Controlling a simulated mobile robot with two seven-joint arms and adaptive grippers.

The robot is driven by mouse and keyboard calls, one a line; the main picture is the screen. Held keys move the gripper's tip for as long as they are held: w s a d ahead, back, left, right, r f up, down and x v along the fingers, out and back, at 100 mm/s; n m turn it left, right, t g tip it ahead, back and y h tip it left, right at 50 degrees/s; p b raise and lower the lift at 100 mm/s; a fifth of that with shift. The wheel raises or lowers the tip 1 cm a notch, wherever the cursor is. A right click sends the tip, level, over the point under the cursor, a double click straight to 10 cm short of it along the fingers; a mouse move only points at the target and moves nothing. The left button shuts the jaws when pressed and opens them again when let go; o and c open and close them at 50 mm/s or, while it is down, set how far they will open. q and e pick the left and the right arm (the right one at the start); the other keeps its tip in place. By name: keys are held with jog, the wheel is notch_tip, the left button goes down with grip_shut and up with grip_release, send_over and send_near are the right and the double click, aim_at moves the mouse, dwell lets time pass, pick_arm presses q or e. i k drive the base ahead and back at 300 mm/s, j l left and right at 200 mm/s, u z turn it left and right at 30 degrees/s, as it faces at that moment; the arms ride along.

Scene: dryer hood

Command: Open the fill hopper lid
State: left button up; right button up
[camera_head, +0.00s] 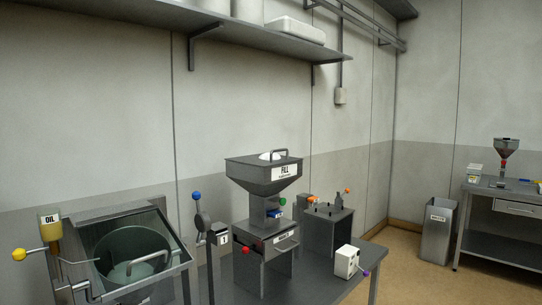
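The fill hopper (258,186) is a dark grey funnel with a white FILL label, standing on a grey machine on the bench. Its lid (263,158) lies flat over the top and looks shut, with a raised bar handle (279,153) on it. Something pale and rounded shows by the handle; I cannot tell what it is. Neither of my grippers shows in the head view.
A tilted glass-fronted drum box (122,252) and a blue-knobbed lever (198,225) stand left of the hopper. A white box (346,262) and small machine (327,226) are to its right. A wall shelf (200,25) hangs above.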

aim_at(252, 160)
jog(key=i+l+u, duration=0.2)
jog(key=i+l, duration=0.3)
jog(key=i+l+u, duration=0.25)
jog(key=i+l, duration=0.2)
jog(key=l, duration=0.25)
